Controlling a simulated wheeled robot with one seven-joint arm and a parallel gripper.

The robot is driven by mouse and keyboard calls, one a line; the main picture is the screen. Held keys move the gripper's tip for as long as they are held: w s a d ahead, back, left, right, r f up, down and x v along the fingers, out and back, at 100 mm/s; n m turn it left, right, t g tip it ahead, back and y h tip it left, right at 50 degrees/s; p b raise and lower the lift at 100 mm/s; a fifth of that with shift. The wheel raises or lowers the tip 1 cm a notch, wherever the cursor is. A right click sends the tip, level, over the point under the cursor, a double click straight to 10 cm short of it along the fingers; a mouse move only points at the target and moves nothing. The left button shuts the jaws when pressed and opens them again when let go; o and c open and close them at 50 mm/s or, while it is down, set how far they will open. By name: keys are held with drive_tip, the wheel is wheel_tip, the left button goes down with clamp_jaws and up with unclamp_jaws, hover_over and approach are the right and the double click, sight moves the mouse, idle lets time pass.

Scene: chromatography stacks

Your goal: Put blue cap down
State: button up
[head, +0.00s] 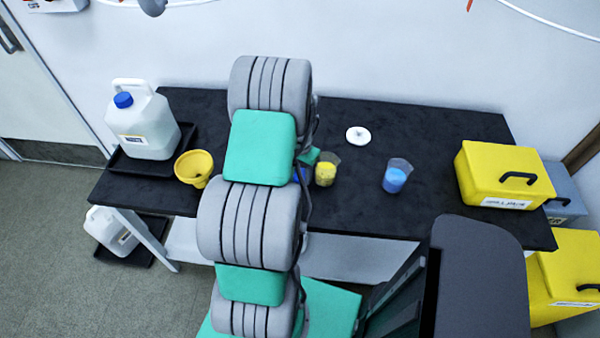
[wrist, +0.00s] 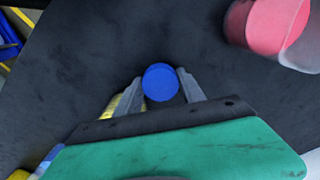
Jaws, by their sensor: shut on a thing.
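My gripper (wrist: 160,88) is shut on a round blue cap (wrist: 161,81), held between its two fingertips in the wrist view. The black bench top (wrist: 100,45) lies below the cap. I cannot tell whether the cap touches the bench or hangs above it. In the head view my arm covers the middle of the bench (head: 430,130), and most of my gripper and the cap are hidden behind it. A small blue patch shows beside my arm there, too little to identify.
A red-filled beaker (wrist: 268,22) stands beyond the cap. Beakers with yellow (head: 326,170) and blue (head: 396,176) contents, a white disc (head: 358,135), a yellow funnel (head: 194,168), a blue-capped jug (head: 148,125) and a yellow case (head: 502,175) are on the bench. Bench near the cap is clear.

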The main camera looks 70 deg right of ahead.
sight(300, 174)
drive_tip(key=o, duration=1.1)
drive_tip(key=shift+a+f, duration=0.1)
drive_tip(key=shift+f, duration=0.15)
drive_tip(key=shift+s+a+f, duration=0.1)
wheel_tip(300, 174, up, 13)
drive_tip(key=b, duration=0.1)
drive_tip(key=w+a+r+n, duration=0.3)
drive_tip(key=w+a, duration=0.1)
drive_tip(key=w, duration=0.2)
drive_tip(key=w+a+r+n, duration=0.2)
drive_tip(key=w+a+r, duration=0.15)
drive_tip(key=w, duration=0.35)
drive_tip(key=w+a+r+n+t+h, duration=0.1)
drive_tip(key=w+a+r+n, duration=0.2)
drive_tip(key=a, duration=0.4)
drive_tip(key=w+a+n+t, duration=0.1)
drive_tip(key=w+a+n, duration=0.2)
drive_tip(key=w+a, duration=0.3)
drive_tip(key=a+n, duration=0.3)
drive_tip(key=a, duration=0.5)
drive_tip(key=s+a+r+n+t, duration=0.1)
drive_tip(key=a+n, duration=0.2)
drive_tip(key=a, duration=0.5)
drive_tip(key=s+a+r+n+y, duration=0.1)
drive_tip(key=a+n, duration=0.3)
drive_tip(key=a, duration=0.4)
drive_tip(key=shift+s+t, duration=0.15)
drive_tip(key=shift+t, duration=0.15)
